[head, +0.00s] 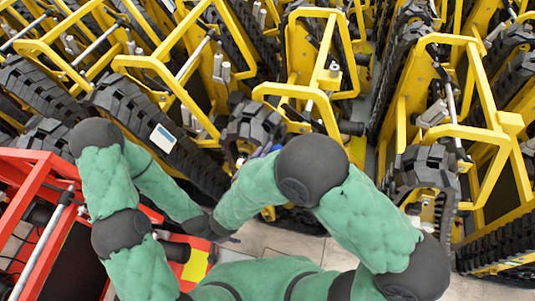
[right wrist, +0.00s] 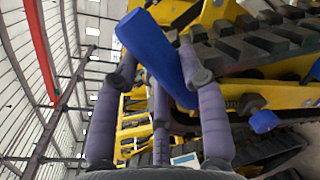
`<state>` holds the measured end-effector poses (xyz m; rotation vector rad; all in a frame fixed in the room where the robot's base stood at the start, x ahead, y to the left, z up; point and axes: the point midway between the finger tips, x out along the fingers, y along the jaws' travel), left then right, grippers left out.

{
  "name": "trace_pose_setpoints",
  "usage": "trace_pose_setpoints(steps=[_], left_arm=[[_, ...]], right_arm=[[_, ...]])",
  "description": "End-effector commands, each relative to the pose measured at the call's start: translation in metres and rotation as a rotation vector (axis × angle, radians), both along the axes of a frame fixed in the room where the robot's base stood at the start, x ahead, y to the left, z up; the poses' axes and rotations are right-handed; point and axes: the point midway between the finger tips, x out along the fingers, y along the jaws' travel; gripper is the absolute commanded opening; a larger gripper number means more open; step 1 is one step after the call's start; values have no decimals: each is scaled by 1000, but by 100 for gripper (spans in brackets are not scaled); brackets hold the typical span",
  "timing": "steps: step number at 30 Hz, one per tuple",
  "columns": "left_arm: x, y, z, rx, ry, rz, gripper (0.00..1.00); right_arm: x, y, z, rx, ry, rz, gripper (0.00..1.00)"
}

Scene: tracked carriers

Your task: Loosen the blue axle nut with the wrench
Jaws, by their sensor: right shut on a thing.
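In the right wrist view, my right gripper (right wrist: 158,70) is shut on a long blue bar, the wrench (right wrist: 152,48). The wrench slants from upper left to lower right, and its lower end passes behind a finger. A blue nut (right wrist: 264,121) sits on a yellow carrier part to the right of the fingers, apart from the visible part of the wrench. In the head view, only a small purple-blue bit of my right gripper (head: 265,150) shows beyond my arm, by a yellow carrier. The dark end of my left arm, with the left gripper (head: 218,231), is low and partly hidden; its fingers are unclear.
Yellow tracked carriers (head: 325,75) with black treads stand in dense rows ahead and to the right (head: 425,165). A red carrier frame (head: 35,165) stands close at left. Some bare floor (head: 310,246) shows near me.

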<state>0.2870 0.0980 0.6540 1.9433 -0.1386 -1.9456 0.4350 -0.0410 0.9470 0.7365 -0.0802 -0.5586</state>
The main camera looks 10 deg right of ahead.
Motion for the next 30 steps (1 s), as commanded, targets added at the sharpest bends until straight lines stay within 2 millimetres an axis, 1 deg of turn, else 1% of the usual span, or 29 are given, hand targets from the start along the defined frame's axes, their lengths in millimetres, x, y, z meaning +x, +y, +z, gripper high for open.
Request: trace_pose_setpoints(steps=[1,12,17,30], left_arm=[[0,0,2,0,0,0,40],[0,0,2,0,0,0,40],[0,0,6,0,0,0,40],[0,0,-4,0,0,0,40]], right_arm=[[1,2,3,-3,-2,1,0],[2,3,3,-13,2,1,0],[4,7,7,-40,14,1,0],[1,1,1,4,-6,2,0]])
